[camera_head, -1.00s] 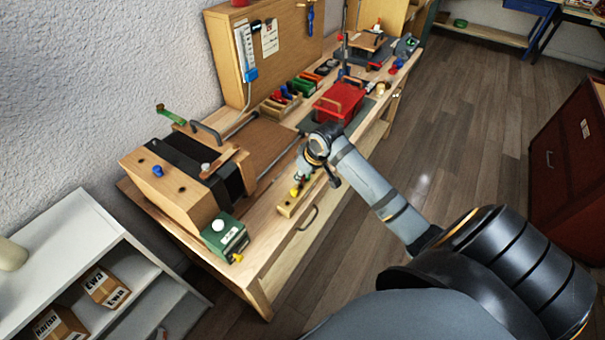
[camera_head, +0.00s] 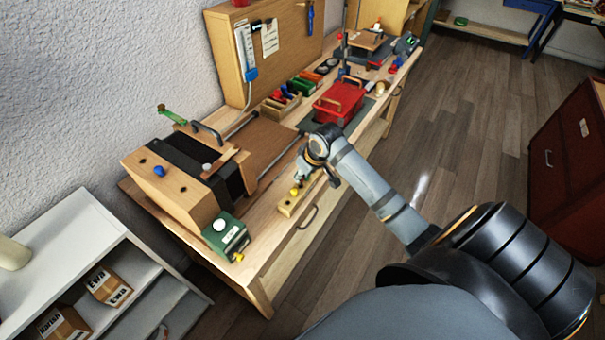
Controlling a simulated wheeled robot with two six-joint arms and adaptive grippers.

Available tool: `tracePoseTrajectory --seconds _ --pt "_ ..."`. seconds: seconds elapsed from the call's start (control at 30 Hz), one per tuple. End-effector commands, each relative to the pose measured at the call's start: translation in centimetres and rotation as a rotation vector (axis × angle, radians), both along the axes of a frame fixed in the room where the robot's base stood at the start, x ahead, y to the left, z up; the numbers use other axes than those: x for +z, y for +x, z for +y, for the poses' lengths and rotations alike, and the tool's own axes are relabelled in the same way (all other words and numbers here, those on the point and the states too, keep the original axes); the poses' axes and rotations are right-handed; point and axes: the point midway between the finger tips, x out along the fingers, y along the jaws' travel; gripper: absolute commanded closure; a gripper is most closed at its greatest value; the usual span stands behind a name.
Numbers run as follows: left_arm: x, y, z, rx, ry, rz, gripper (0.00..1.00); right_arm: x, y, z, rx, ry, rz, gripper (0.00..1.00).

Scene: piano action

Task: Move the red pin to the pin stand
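A small wooden block with a yellow pin (camera_head: 294,192) in its top lies at the bench's front edge; it looks like the pin stand (camera_head: 288,211). My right gripper (camera_head: 302,178) is over the back end of this block, close to the yellow pin. Its fingers are small and partly covered by its own wrist, so I cannot tell whether they are open or hold anything. I cannot make out a red pin; it may be hidden at the gripper. A blue pin (camera_head: 159,171) stands in the large wooden case on the left. My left gripper is not in view.
The workbench (camera_head: 262,239) runs away to the back. A green box (camera_head: 228,236) with a white knob stands at its near corner. A red toolbox (camera_head: 338,104) and a wooden tray (camera_head: 282,107) of coloured items lie farther back. A white shelf (camera_head: 72,232) is at the left.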

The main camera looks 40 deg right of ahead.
Motion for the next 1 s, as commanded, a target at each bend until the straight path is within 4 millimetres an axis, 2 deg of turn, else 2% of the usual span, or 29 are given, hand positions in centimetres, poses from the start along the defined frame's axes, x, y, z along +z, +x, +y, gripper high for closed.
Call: tracePoseTrajectory --seconds 1.0 --pt "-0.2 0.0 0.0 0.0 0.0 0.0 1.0 -1.5 0.0 0.0 0.0 0.0 0.0 0.98"
